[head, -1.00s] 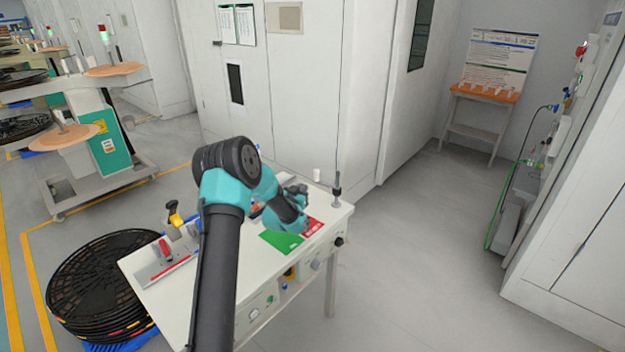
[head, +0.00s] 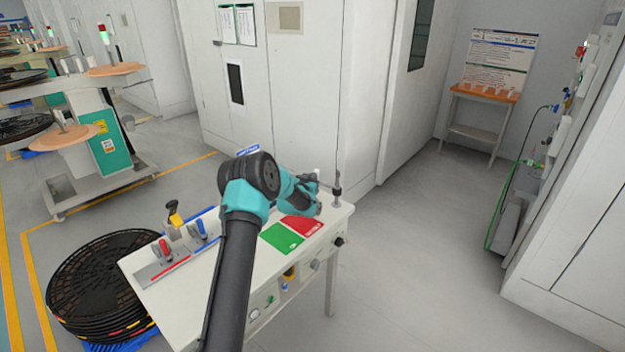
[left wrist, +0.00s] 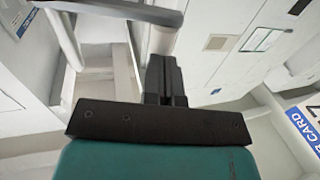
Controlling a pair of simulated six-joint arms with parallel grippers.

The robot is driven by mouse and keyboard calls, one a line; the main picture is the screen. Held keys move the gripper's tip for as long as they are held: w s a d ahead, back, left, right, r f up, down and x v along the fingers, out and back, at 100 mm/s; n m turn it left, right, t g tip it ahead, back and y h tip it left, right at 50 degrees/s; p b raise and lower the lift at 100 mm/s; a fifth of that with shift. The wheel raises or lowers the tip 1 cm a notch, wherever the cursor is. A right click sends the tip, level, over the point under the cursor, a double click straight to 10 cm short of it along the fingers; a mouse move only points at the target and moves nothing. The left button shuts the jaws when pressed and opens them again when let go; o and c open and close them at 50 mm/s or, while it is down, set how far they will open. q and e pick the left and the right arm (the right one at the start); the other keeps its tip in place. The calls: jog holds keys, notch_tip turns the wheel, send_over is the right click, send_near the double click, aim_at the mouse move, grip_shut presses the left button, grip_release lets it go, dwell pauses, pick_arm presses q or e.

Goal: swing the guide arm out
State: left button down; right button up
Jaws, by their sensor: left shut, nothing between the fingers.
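My left gripper (head: 314,186) is at the back right of the white table, beside a dark upright post (head: 337,187) with a thin rod. In the left wrist view its dark fingers (left wrist: 166,80) are shut and empty. A pale roller (left wrist: 164,36) stands just beyond the fingertips, with a grey bar (left wrist: 125,9) across the top. The bar and roller look like the guide arm, but I cannot be sure. Whether the fingers touch the roller is unclear. In the head view my arm hides part of this spot. My right gripper is not in view.
The table (head: 150,290) carries a green card (head: 281,238), a red card (head: 303,225), a red lever (head: 165,248) and a blue lever (head: 202,229). Stacked black reels (head: 95,285) stand at left. A white cabinet (head: 290,100) rises behind. The floor at right is clear.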

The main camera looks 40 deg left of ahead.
pick_arm(q)
jog(key=shift+w, duration=0.1)
jog(key=shift+w+a, duration=0.3)
jog(key=shift+w, duration=0.35)
jog(key=shift+w+a, duration=0.3)
jog(key=shift+w, duration=0.3)
jog(key=shift+s, duration=0.1)
jog(key=s+a, duration=0.1)
jog(key=s, duration=1.3)
jog(key=shift+a, duration=0.2)
